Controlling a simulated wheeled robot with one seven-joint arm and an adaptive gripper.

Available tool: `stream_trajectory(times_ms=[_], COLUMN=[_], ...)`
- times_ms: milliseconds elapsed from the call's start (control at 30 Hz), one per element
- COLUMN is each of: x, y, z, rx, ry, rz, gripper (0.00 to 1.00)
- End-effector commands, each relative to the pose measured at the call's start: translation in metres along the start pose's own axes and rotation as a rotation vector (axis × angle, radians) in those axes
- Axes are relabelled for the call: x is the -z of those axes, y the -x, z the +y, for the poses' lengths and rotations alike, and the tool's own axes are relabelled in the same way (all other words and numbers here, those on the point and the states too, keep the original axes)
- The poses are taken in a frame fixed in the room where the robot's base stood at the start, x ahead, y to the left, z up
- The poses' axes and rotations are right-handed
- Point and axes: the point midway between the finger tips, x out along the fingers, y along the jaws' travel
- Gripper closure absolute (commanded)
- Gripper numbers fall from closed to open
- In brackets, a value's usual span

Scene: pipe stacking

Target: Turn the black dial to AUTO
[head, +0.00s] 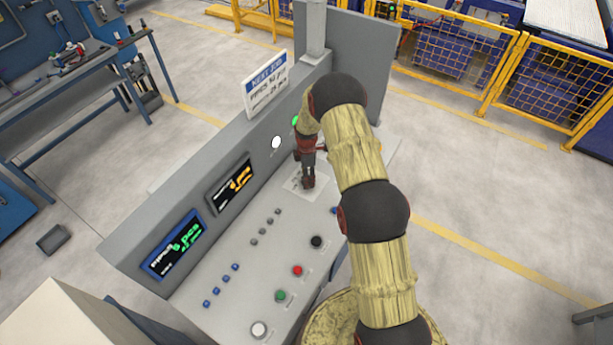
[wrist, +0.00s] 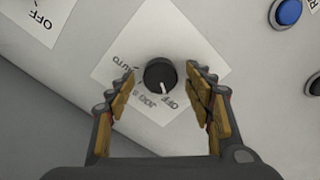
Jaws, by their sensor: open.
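The black dial (wrist: 160,74) sits on a white label plate (wrist: 118,42) in the wrist view. Its white mark faces the lower right, toward the word OFF. AUTO is printed to the left of the dial, and another word, hard to read, is between AUTO and OFF. My gripper (wrist: 160,77) is open, with one finger on each side of the dial and a visible gap to each. In the head view my gripper (head: 308,184) points down over the white plate (head: 296,181) on the console; the dial is hidden there.
The grey console (head: 228,268) carries blue buttons (head: 226,279), a black knob (head: 316,241), a red button (head: 297,270), a green button (head: 280,295) and a white one (head: 259,329). Screens (head: 174,243) and a sign (head: 266,84) stand on its raised back panel.

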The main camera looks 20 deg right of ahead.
Motion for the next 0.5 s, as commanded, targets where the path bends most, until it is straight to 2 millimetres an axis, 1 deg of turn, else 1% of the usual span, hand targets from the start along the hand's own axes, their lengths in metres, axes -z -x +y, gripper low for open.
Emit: stream_trajectory(times_ms=[100, 300, 500], x=[0.0, 0.0, 0.0], y=[-0.0034, -0.0037, -0.0036], z=[-0.0001, -0.0001, -0.0002], rx=[0.0, 0.0, 0.0], ry=[0.0, 0.0, -0.001], rz=[0.0, 0.0, 0.0], gripper=[0.47, 0.47, 0.58])
